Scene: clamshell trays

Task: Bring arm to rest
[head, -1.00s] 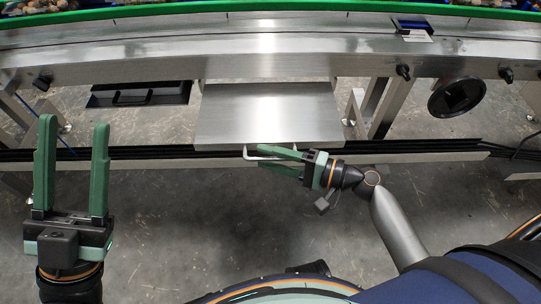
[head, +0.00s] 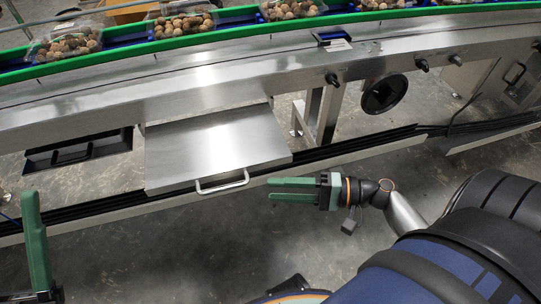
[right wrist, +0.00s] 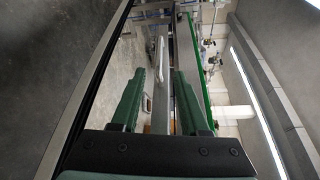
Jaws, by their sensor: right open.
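My right gripper (head: 292,190) is open and empty in the head view, its green fingers pointing left. It is just right of the handle (head: 222,182) on the front of a steel drawer (head: 215,145), with a gap between them. In the right wrist view the two green fingers (right wrist: 158,100) stand apart, with the pale handle (right wrist: 158,55) beyond them. My left gripper shows only in part at the lower left of the head view: one green finger (head: 37,245) stands upright, and the other is out of frame.
A steel conveyor with a green rail (head: 200,40) runs across the top, carrying clamshell trays (head: 183,20) of round brown items. A dark rail (head: 350,147) runs below it. A black round fitting (head: 384,95) is right of the drawer. The grey floor (head: 200,240) in front is clear.

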